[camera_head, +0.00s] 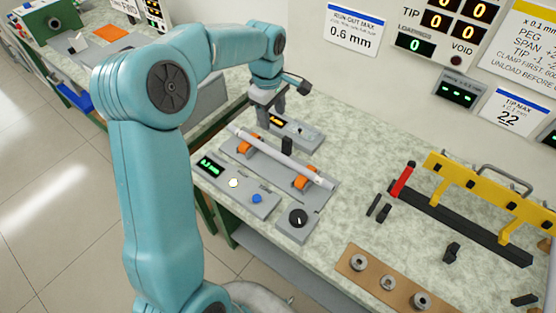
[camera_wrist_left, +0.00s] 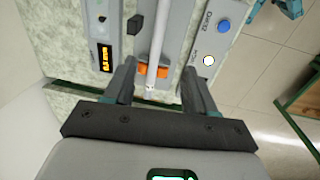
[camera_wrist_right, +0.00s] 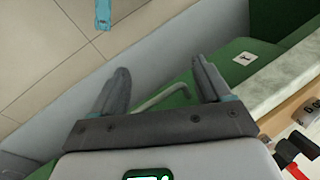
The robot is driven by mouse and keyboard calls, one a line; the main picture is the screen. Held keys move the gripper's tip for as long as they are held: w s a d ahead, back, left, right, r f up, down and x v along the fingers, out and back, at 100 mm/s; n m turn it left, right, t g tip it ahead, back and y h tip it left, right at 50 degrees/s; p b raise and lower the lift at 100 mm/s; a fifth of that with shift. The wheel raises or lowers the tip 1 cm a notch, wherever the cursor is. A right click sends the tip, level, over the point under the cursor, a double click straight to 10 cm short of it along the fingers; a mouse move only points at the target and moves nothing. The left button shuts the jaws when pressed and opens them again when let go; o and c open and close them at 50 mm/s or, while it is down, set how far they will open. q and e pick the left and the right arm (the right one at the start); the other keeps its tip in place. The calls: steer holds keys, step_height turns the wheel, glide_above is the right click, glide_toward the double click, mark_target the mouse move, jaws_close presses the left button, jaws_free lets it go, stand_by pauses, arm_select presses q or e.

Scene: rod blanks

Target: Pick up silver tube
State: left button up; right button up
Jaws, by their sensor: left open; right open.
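The silver tube (camera_head: 285,158) lies across two orange supports on a grey fixture on the bench. In the left wrist view the tube (camera_wrist_left: 158,42) runs up the picture between my open left fingers (camera_wrist_left: 157,78), with a gap on both sides. Its near end lies just past an orange support (camera_wrist_left: 152,71). In the head view my left gripper (camera_head: 266,112) points down near the tube's far-left end; its fingertips are partly hidden. My right gripper (camera_wrist_right: 160,78) is open and empty. It shows only in its own wrist view, over a green surface and floor.
A grey control box (camera_head: 235,188) with a green display and buttons stands in front of the tube. A yellow rack (camera_head: 490,205) and a wooden strip with metal rings (camera_head: 388,283) occupy the right side.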

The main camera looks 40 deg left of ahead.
arm_select(q)
steer(key=f, duration=0.1)
steer(key=p, duration=0.1)
glide_above(278, 154)
steer(key=f, duration=0.7)
steer(key=s+f, duration=0.1)
steer(key=f, duration=0.2)
steer(key=shift+f, duration=0.4)
steer(key=f, duration=0.1)
steer(key=f+p, duration=0.1)
steer(key=f, duration=0.2)
steer(key=shift+w+f+p, duration=0.2)
steer(key=shift+w+p, duration=0.2)
steer(key=shift+w+f, duration=0.1)
steer(key=shift+f, duration=0.4)
jaws_close()
arm_select(e)
step_height(278, 154, up, 2)
steer(key=shift+s+d, duration=0.1)
steer(key=shift+s, duration=0.05)
